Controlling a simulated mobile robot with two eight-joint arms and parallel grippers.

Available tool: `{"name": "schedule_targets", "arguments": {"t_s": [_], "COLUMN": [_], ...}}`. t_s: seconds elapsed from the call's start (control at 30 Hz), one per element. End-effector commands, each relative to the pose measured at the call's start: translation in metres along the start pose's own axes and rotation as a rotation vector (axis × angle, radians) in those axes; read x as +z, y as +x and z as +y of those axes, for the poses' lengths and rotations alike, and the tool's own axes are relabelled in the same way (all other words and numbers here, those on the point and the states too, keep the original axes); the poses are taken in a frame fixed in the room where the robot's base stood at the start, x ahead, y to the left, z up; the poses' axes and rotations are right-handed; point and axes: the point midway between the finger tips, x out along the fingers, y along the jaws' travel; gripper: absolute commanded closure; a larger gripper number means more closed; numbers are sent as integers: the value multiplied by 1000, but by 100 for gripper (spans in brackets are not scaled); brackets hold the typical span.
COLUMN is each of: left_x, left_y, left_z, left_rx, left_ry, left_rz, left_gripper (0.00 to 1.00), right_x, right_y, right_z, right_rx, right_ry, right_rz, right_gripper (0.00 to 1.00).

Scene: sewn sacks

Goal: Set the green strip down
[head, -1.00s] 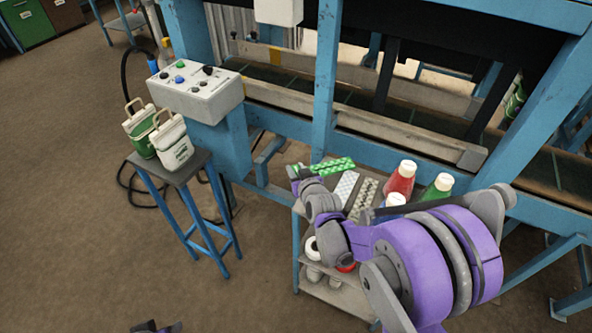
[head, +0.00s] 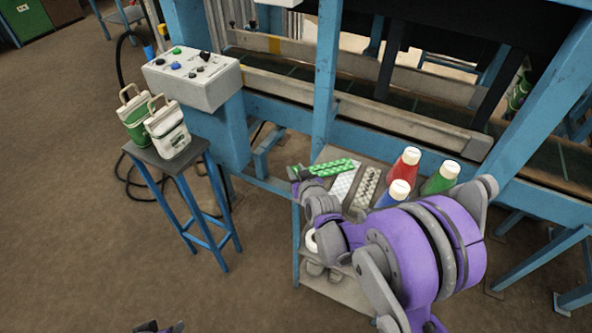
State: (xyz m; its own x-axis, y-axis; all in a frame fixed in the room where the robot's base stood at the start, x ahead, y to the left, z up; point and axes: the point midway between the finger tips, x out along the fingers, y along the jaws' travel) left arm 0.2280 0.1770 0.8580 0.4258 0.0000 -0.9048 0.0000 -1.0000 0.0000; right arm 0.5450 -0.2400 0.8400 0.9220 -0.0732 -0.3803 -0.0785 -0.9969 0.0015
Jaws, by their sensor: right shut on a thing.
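The green strip (head: 332,167) has pale spots. It shows at the back left of the small cart's grey top shelf (head: 329,153), beside a white spotted strip (head: 343,185) and a grey-brown spotted strip (head: 366,187). My right gripper (head: 297,172) is at the left end of the green strip and is shut on it. I cannot tell whether the strip touches the shelf. My right forearm hides the front of the shelf. Only a small piece of my left arm shows at the bottom edge; its gripper is not seen.
Red (head: 404,172), green (head: 440,179) and blue (head: 393,193) bottles with white caps stand right of the strips. A blue machine frame (head: 328,80) rises behind the cart.

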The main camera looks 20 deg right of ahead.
Motion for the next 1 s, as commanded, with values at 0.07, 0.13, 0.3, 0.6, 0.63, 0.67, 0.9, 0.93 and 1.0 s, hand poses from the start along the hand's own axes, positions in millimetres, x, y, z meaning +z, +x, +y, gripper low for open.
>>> {"name": "schedule_targets", "arguments": {"t_s": [0.07, 0.13, 0.3, 0.6, 0.63, 0.67, 0.9, 0.93, 1.0], "left_x": [0, 1, 2, 2, 2, 2, 2, 2, 2], "left_y": [1, 2, 3, 3, 3, 3, 3, 3, 2], "left_z": [0, 0, 0, 0, 0, 0, 0, 0, 0], "left_rx": [0, 0, 0, 0, 0, 0, 0, 0, 0], "left_ry": [0, 0, 0, 0, 0, 0, 0, 0, 0], "left_rz": [0, -1, -1, -1, -1, -1, -1, -1, -1], "left_gripper": [50, 50, 50, 50, 50, 50, 50, 50, 50], "right_x": [1, 2, 4, 4, 4, 4, 3, 3, 4], "right_y": [0, 1, 2, 1, 1, 1, -11, -16, -29], "right_z": [0, 0, 0, 0, 0, 0, 0, 0, 0], "right_rx": [0, 0, 0, 0, 0, 0, 0, 0, 0], "right_ry": [0, 0, 0, 0, 0, 0, 0, 0, 0], "right_rz": [0, 0, 0, 0, 0, 0, 0, 0, 0], "right_gripper": [100, 100, 61, 34, 34, 34, 34, 34, 34]}}
